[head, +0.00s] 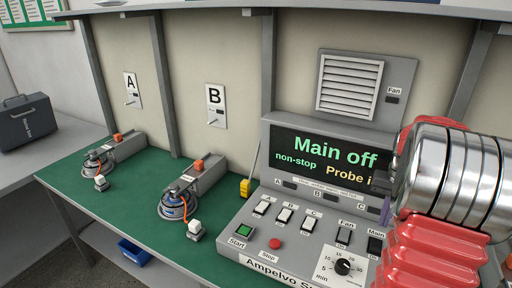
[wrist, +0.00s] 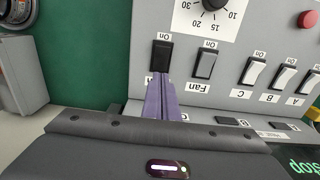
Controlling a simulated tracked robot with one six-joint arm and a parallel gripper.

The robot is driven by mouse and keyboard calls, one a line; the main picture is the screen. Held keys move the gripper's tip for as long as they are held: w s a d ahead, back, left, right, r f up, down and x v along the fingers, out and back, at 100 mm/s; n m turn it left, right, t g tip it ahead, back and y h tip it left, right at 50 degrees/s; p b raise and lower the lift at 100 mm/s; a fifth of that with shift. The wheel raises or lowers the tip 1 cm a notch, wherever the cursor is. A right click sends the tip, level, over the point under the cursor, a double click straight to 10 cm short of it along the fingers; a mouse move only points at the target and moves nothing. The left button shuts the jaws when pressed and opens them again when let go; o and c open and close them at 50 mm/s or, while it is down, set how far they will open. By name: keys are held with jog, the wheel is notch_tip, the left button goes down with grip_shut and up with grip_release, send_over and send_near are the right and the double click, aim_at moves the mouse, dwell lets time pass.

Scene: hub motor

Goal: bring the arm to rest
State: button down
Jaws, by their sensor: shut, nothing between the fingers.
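My gripper (wrist: 161,82) shows its two purple fingers pressed together, with nothing between them, in the wrist view. Its tips appear just beside the black Main switch (wrist: 161,56), over the grey control panel; I cannot tell whether they touch it. In the head view, only a purple sliver of my gripper (head: 385,211) shows beside my red and silver arm at the right. The arm hides the panel's right end. The display (head: 320,158) reads "Main off" and "non-stop", with "Probe i" cut off by my arm.
The control panel (head: 260,216) carries a row of switches, a green Start button (head: 244,231), a red Stop button (head: 275,244) and a timer knob (head: 343,267). Two motor stands (head: 115,148) (head: 195,183) stand on the green bench (head: 120,204) to the left. A vent (head: 348,86) is on the wall.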

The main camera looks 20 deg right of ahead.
jog(key=shift+w+d, duration=0.1)
jog(key=shift+s+a+f, duration=0.25)
jog(key=shift+a+f, duration=0.05)
jog(key=shift+f, duration=0.2)
jog(key=shift+s+a+f, duration=0.25)
jog(key=shift+a+f, duration=0.05)
jog(key=shift+f, duration=0.15)
jog(key=a, duration=0.2)
jog(key=shift+s+a+r, duration=0.1)
jog(key=shift+s+a, duration=0.3)
jog(key=s+a+r+n+t, duration=0.1)
jog(key=a+r+n+t, duration=0.1)
jog(key=a, duration=1.1)
jog(key=s+a+r+n+t, duration=0.1)
jog(key=a+r+n, duration=0.3)
jog(key=a, duration=0.8)
jog(key=s+a+r+n+t, duration=0.2)
jog(key=a+r, duration=0.3)
jog(key=a, duration=0.8)
jog(key=shift+s+a+r+n+t, duration=0.2)
jog(key=shift+s+a+n+t, duration=0.1)
jog(key=shift+s+n, duration=0.55)
jog(key=shift+w, duration=0.1)
